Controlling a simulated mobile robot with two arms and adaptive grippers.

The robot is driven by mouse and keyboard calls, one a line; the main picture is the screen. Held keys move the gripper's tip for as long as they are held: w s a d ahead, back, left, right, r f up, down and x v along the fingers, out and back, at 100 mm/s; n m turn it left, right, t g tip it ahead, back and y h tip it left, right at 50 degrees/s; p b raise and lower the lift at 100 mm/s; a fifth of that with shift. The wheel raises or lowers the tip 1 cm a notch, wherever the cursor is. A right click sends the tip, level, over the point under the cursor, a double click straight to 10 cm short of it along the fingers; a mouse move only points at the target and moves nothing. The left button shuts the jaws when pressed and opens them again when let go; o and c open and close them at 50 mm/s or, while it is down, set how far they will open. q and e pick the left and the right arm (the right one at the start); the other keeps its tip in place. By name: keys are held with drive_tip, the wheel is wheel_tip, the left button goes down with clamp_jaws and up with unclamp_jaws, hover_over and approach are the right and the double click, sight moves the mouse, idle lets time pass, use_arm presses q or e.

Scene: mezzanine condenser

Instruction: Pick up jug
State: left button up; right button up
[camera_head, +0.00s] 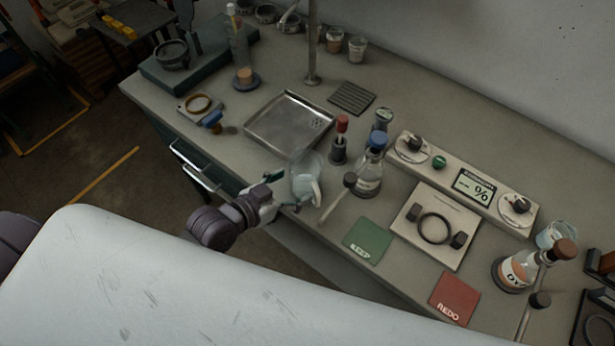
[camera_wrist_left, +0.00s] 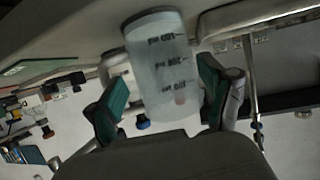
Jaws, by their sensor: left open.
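The jug (camera_head: 305,178) is a clear, pale vessel with a handle, standing on the grey bench near its front edge. In the left wrist view the jug (camera_wrist_left: 161,68) shows volume marks and appears upside down in the picture. My left gripper (camera_head: 284,203) reaches over the bench edge to the jug. In the left wrist view my left gripper (camera_wrist_left: 160,98) is open, with its green-padded fingers on either side of the jug. I cannot tell whether the pads touch it. My right gripper is not in view.
A metal tray (camera_head: 290,125) lies behind the jug. A blue-capped flask (camera_head: 369,174) and a red-topped bottle (camera_head: 339,146) stand close to its right. A green card (camera_head: 367,241) and a red card (camera_head: 454,298) lie along the front. A control panel (camera_head: 466,182) stands further right.

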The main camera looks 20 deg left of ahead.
sight(315, 172)
use_arm(q)
drive_tip(key=shift+w+d, duration=0.15)
drive_tip(key=shift+w, duration=0.3)
drive_tip(key=p+x, duration=0.1)
drive_tip(key=x, duration=0.2)
drive_tip(key=shift+w+d+f+p, duration=0.1)
drive_tip(key=shift+w+f+p, duration=0.1)
drive_tip(key=shift+p, duration=0.1)
drive_tip(key=shift+w+d+f, duration=0.15)
drive_tip(key=shift+w, duration=0.1)
drive_tip(key=shift+s, duration=0.1)
drive_tip(key=shift+c, duration=0.5)
drive_tip(key=c, duration=0.7)
drive_tip(key=shift+c, duration=0.2)
